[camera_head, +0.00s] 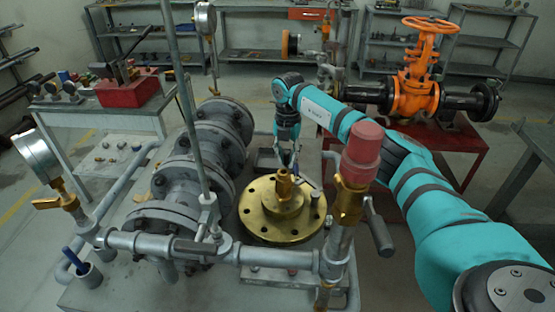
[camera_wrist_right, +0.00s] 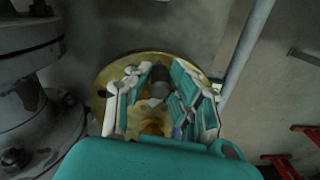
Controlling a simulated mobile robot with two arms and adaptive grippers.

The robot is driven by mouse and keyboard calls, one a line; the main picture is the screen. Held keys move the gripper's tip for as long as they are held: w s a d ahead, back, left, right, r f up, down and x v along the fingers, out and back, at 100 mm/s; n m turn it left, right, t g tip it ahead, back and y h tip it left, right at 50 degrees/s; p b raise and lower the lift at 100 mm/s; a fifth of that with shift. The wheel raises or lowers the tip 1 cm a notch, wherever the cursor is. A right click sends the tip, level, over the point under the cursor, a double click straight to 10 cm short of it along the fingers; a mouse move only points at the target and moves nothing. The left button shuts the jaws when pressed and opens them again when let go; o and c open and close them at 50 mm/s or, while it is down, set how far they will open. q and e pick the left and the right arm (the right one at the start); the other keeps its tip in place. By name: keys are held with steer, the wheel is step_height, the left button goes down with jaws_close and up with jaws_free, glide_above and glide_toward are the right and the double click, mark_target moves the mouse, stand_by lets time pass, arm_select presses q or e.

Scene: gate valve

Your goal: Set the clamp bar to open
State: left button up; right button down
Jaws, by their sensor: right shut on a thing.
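The brass flange (camera_head: 262,222) lies flat on the grey bench, with a raised hub and a small brass post (camera_head: 284,183) at its middle. A short grey bar (camera_head: 309,184), which I take for the clamp bar, sits by the post and slants to the lower right. My right gripper (camera_head: 288,163) points down just above the post, its fingers shut on what looks like this bar. In the right wrist view the fingers (camera_wrist_right: 158,92) close around a dark grey cylindrical part (camera_wrist_right: 160,82) over the flange. The fingers hide part of the contact. My left gripper is out of view.
A red-capped valve (camera_head: 361,150) on an upright pipe stands right of the flange, close to my right arm. An orange gate valve (camera_head: 415,85) rests on a red stand behind.

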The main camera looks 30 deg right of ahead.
steer(key=shift+s+d+r+m+p, duration=0.1)
steer(key=shift+d+m+p, duration=0.25)
steer(key=shift+d+m, duration=1.05)
steer(key=shift+d, duration=0.15)
steer(key=c, duration=1.2)
jaws_free()
step_height(320, 180, up, 12)
